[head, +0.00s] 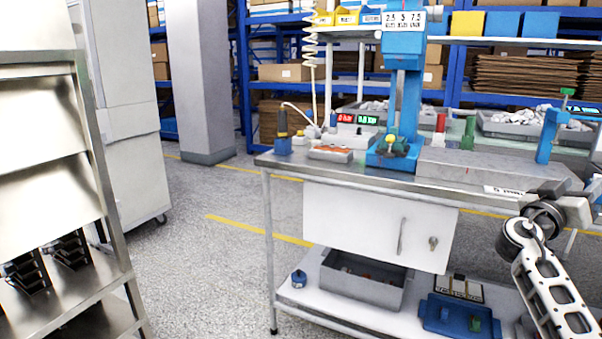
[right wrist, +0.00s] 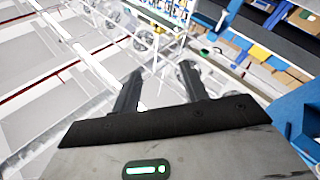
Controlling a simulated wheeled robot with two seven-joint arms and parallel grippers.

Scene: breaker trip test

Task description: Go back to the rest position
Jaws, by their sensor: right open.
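My right arm comes into the head view at the lower right, in front of the right end of the workbench (head: 330,174). Its fingers are hard to make out there. In the right wrist view my right gripper (right wrist: 160,88) shows two dark fingers apart, with nothing between them. The wrist view is tilted and shows shelving and bright floor beyond the fingers. My left gripper is in neither view.
The bench carries a blue test stand (head: 400,110), a display with red and green digits (head: 357,118) and a red-and-white device (head: 330,153). A grey bin (head: 365,280) sits on its lower shelf. A metal rack (head: 100,180) stands left. Open floor (head: 215,255) lies between.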

